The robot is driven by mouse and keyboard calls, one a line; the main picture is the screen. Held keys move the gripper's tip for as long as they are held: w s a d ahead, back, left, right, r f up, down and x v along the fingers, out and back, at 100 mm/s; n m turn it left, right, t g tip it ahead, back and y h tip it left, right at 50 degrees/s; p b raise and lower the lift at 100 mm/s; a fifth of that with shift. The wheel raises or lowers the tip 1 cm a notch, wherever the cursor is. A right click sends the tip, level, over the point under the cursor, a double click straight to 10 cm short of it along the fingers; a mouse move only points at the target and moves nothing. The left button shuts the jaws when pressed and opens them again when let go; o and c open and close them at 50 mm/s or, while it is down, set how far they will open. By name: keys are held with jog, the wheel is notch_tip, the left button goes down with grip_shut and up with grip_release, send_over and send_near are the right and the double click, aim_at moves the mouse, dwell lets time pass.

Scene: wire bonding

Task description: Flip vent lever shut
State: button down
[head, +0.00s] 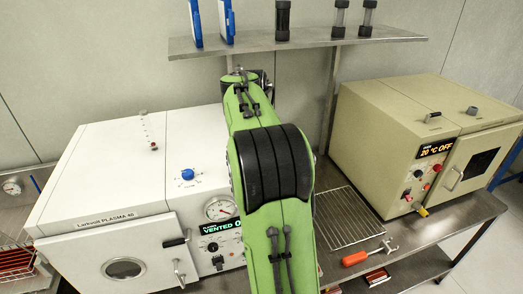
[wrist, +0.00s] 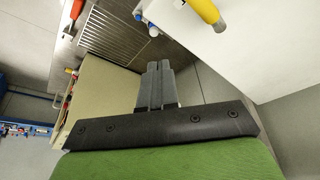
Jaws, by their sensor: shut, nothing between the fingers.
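The white plasma machine (head: 130,187) stands on the bench at left, its display (head: 220,225) reading "VENTED" with a digit partly cut off by my arm. In the wrist view, a yellow handle-like part (wrist: 203,10) sticks out beside the white machine (wrist: 275,45) at the top edge; it looks like the vent lever, but its base is cut off. My gripper (wrist: 158,66) is shut and empty, pointing toward the gap between the white machine and the beige oven, apart from the yellow handle. In the head view my green arm hides the gripper and that handle.
The beige oven (head: 395,135) stands at right, reading "20 °C OFF". A wire rack (head: 345,215) and an orange-handled tool (head: 357,258) lie between the machines. A steel shelf (head: 300,42) with blue-framed items and dark cylinders hangs above. The plasma machine's door handle (head: 178,270) juts forward.

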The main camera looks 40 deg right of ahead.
jog(key=w+a+r+p, duration=0.2)
jog(key=a+r, duration=0.2)
jog(key=r, duration=0.3)
jog(key=shift+r, duration=0.35)
jog(key=shift+d, duration=0.1)
jog(key=shift+f, duration=0.1)
